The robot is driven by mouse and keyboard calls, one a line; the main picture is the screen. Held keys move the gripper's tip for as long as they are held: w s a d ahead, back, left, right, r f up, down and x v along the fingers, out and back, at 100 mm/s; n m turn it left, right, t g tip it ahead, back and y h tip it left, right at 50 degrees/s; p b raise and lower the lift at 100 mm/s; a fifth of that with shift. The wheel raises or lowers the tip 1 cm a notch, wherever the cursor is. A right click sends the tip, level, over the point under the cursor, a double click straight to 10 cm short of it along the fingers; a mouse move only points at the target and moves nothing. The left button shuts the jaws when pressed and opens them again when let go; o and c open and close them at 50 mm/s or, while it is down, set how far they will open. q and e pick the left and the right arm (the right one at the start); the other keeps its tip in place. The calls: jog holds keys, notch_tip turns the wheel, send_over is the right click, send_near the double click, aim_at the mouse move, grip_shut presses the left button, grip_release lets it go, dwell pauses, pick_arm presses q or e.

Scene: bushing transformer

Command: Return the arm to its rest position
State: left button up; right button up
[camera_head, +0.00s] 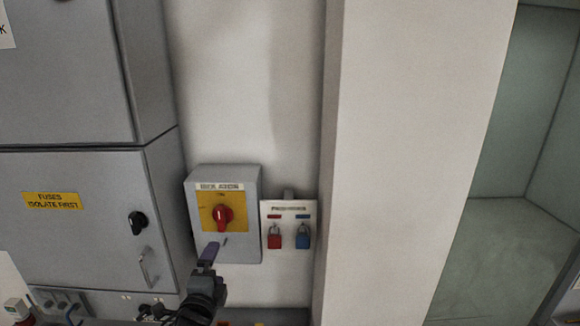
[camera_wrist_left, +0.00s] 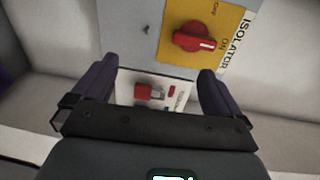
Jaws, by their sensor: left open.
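My left gripper (camera_head: 212,256) reaches up from the bottom of the head view, in front of the lower part of the grey isolator box (camera_head: 250,215). In the left wrist view my gripper (camera_wrist_left: 155,85) has its two dark fingers spread wide, with nothing between them. The red rotary handle (camera_head: 222,215) sits on the yellow plate of the isolator box, above the fingertips and apart from them. It also shows in the left wrist view (camera_wrist_left: 193,37), beyond the fingers. My right gripper is not in view.
A padlock board with a red padlock (camera_head: 274,238) and a blue padlock (camera_head: 303,238) hangs right of the isolator. A grey fuse cabinet (camera_head: 75,225) with a black knob (camera_head: 137,222) and handle stands left. A pale pillar (camera_head: 410,160) rises at right.

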pick_arm(q)
jog(key=s+d+f+n+g+h+p, duration=0.1)
jog(key=s+d+f+n+g+p, duration=0.15)
jog(key=s+f, duration=0.75)
jog(key=s+d+f+n+g+h+p, duration=0.1)
jog(key=s+d+f+g+p, duration=0.2)
jog(key=s+f, duration=0.75)
jog(key=s+a+r+n+g+p, duration=0.1)
jog(key=s+a+n+g, duration=0.2)
jog(key=s+n, duration=0.3)
jog(key=s+a+r+n+g+p, duration=0.1)
jog(key=s+a+n+g, duration=0.2)
jog(key=s, duration=1)
jog(key=n+g, duration=0.2)
jog(key=n, duration=0.1)
jog(key=shift+s+y, duration=0.25)
jog(key=shift+y, duration=0.05)
jog(key=shift+d, duration=0.1)
